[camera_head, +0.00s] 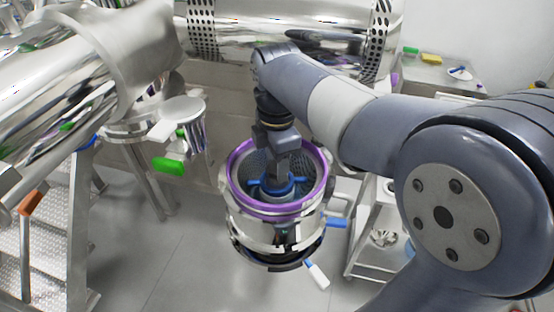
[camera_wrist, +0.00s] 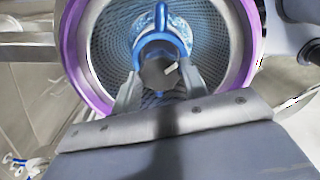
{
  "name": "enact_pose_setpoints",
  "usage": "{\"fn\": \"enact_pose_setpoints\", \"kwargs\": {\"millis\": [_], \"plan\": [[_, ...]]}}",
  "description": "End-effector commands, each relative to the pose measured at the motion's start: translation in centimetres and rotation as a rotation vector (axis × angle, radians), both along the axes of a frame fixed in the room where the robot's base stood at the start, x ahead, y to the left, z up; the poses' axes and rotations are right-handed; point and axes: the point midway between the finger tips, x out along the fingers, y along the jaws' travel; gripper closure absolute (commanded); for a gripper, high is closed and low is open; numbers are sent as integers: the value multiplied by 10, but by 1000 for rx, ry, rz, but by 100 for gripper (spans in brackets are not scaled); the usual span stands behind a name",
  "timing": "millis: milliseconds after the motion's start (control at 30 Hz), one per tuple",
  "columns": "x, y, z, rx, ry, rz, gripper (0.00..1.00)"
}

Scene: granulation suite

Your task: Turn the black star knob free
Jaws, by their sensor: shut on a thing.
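A steel vessel with a purple rim (camera_head: 238,165) stands in the middle of the head view, with perforated mesh (camera_wrist: 112,45) lining its inside. A blue ring-shaped part with raised arms (camera_wrist: 163,18) sits at its centre, and it also shows in the head view (camera_head: 262,187). My gripper (camera_wrist: 160,80) reaches down into the vessel from above. Its two fingers are shut on a dark, faceted knob (camera_wrist: 155,72) in the middle of the blue part, which I take for the black star knob. In the head view the knob is hidden by my gripper.
Blue-handled clamps (camera_head: 336,222) and a white-tipped lever (camera_head: 317,274) stick out from the vessel's side. A steel trolley (camera_head: 372,245) stands to the right. Open floor lies front left.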

Motion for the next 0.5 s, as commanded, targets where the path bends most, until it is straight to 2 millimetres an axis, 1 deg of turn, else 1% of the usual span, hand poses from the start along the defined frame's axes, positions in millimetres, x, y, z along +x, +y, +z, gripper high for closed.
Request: {"fn": "enact_pose_setpoints", "kwargs": {"millis": [133, 167, 400, 500], "plan": [[0, 0, 1, 1, -2, 2, 81], [0, 0, 1, 1, -2, 2, 56], [0, 0, 0, 0, -1, 1, 37], [0, 0, 0, 0, -1, 1, 36]]}}
